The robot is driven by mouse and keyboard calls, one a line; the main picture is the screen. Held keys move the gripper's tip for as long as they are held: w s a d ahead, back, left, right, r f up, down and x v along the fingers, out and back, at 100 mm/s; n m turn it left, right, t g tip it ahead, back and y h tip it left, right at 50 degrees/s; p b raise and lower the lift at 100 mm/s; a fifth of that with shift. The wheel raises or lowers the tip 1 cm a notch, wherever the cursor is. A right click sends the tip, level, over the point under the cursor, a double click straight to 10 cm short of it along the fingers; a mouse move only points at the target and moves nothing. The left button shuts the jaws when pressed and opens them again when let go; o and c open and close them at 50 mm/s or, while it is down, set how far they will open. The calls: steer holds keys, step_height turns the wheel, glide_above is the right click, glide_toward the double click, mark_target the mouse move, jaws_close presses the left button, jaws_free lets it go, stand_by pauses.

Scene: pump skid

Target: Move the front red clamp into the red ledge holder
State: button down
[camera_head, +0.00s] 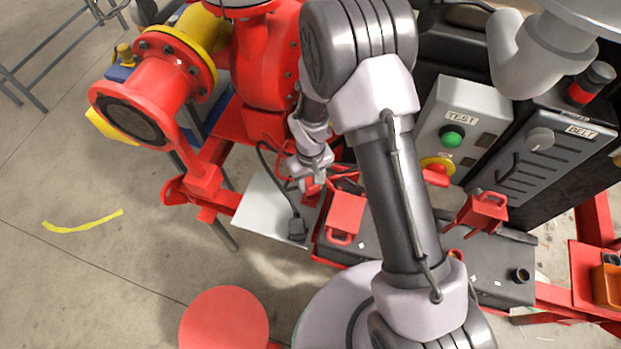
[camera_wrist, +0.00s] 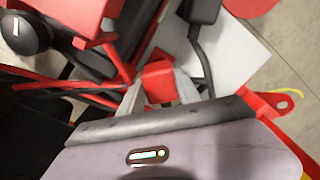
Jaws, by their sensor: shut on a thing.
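My gripper (camera_head: 312,174) is at the far side of the dark ledge, beside the pale plate. In the wrist view its two pale fingers (camera_wrist: 160,88) are shut on a small red block, which I take to be the red clamp (camera_wrist: 159,76). In the head view the clamp is mostly hidden by my gripper and arm. A red box-like holder (camera_head: 346,212) with a loop stands on the ledge, close to my gripper on its near side. A similar red holder (camera_head: 484,208) stands farther right. I cannot tell which is the ledge holder meant.
A pale plate (camera_head: 262,212) with a dark cable and plug (camera_head: 297,228) lies left of the ledge. The red pump pipe (camera_head: 150,100) rises at left. A TEST box (camera_head: 458,125) and a BELT panel (camera_head: 555,150) stand behind the ledge. Open floor lies left.

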steer(key=shift+f, duration=0.75)
steer(key=shift+f+b, duration=1.75)
steer(key=shift+b, duration=0.3)
stand_by(0.4)
steer(key=c, duration=0.8)
jaws_free()
steer(key=shift+o, duration=0.2)
steer(key=shift+r, duration=0.1)
step_height(320, 180, up, 17)
steer(key=p, duration=0.6)
steer(key=shift+r, duration=0.15)
